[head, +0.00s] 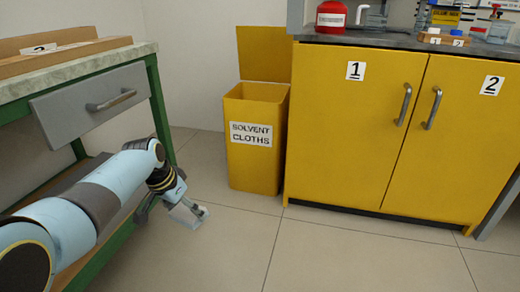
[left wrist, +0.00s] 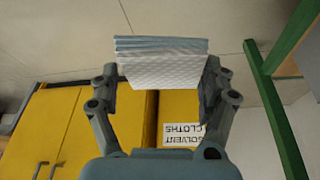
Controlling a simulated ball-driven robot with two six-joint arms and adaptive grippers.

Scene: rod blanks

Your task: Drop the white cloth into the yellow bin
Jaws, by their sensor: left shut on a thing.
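The white cloth (left wrist: 163,70) is a folded, quilted pad with blue-grey layered edges. In the left wrist view it sits between the two fingers of my left gripper (left wrist: 162,82), which is shut on it. In the head view my left gripper (head: 195,211) hangs low over the floor, left of the yellow bin and apart from it. The yellow bin (head: 255,170) stands on the floor with its lid (head: 265,54) raised at the back. Its front label reads SOLVENT CLOTHS; it also shows upside down in the left wrist view (left wrist: 178,108). My right gripper is not in view.
A green-framed bench (head: 158,105) with a grey drawer (head: 90,102) stands at the left, close to my left arm. Yellow cupboards (head: 340,130) numbered 1 and 2 stand right of the bin. A red container (head: 331,17) is on the counter. The front floor is clear.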

